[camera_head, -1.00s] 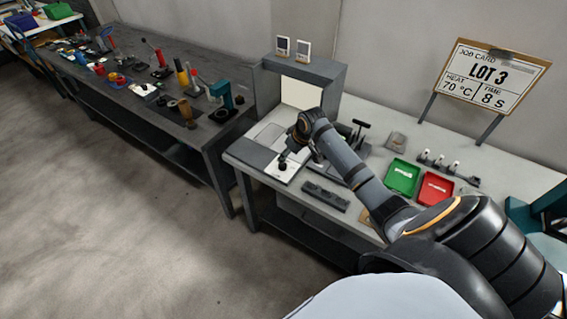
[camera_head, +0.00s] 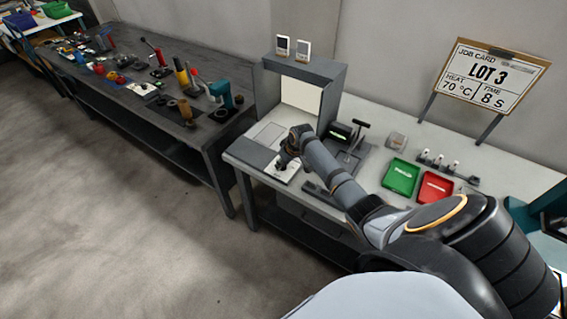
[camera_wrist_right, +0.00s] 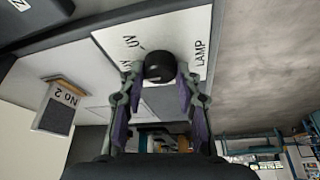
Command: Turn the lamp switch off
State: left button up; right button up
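The lamp switch is a round black knob (camera_wrist_right: 159,67) on a white panel (camera_wrist_right: 110,38) printed LAMP and UV in the right wrist view. Which way the knob points is not clear. The two fingers of my right gripper (camera_wrist_right: 159,88) stand apart, one on each side of the knob, with narrow gaps that suggest they are not pressing it. In the head view my right gripper (camera_head: 285,162) is down at the white panel (camera_head: 287,174) on the bench's front left, hiding most of the knob. My left gripper is not in view.
A grey hooded booth (camera_head: 320,68) stands behind the panel. A device with a lit green display (camera_head: 340,132), a green tray (camera_head: 401,178) and a red tray (camera_head: 435,188) lie to the right. A job card (camera_head: 491,77) stands at the back. A cluttered dark bench (camera_head: 190,115) is left.

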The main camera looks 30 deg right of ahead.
jog(key=c, duration=0.4)
jog(key=shift+n, duration=0.4)
jog(key=shift+d+f+n+y+b, duration=0.1)
jog(key=shift+n+y+b, duration=0.45)
jog(key=shift+n, duration=0.45)
jog(key=shift+d+n+g+y+b, duration=0.1)
jog(key=shift+n+g+y+b, duration=0.2)
jog(key=shift+n+b, duration=0.4)
jog(key=n+g+y+b, duration=0.1)
jog(key=n+b, duration=0.2)
jog(key=shift+w+f+n, duration=0.1)
jog(key=shift+f+n, duration=0.05)
jog(key=shift+n, duration=0.25)
jog(key=shift+r+n+g+y+b, duration=0.1)
jog(key=shift+n+g+y+b, duration=0.15)
jog(key=shift+n+b, duration=0.75)
jog(key=shift+r+n+g+y+b, duration=0.1)
jog(key=shift+n+g+b, duration=0.25)
jog(key=shift+n+b, duration=0.6)
